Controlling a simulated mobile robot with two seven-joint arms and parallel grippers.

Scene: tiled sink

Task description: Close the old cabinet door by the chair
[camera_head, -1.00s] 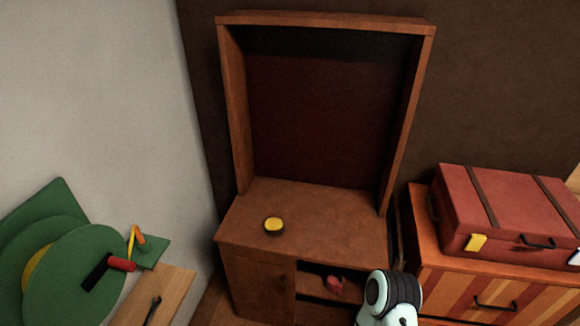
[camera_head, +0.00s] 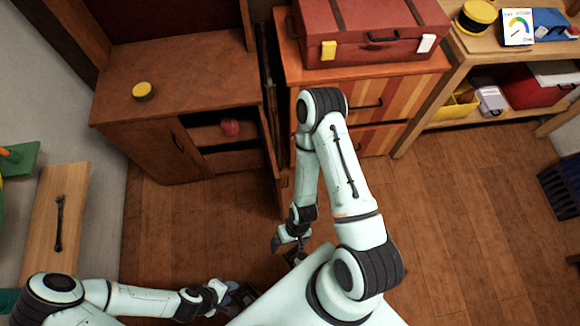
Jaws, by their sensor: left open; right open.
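The old brown wooden cabinet (camera_head: 185,70) stands at the upper left. Its left lower door (camera_head: 165,150) is shut. Its right lower door (camera_head: 272,160) stands open, swung out towards me and seen nearly edge-on, so the shelves inside show. My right gripper (camera_head: 290,250) is open and empty, low over the floor just in front of the open door's outer end. My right forearm is to the right of that door. My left gripper (camera_head: 240,296) is open and empty at the bottom, partly hidden by my body. No chair is in view.
An orange striped drawer chest (camera_head: 400,90) with a red suitcase (camera_head: 370,30) stands close on the right.

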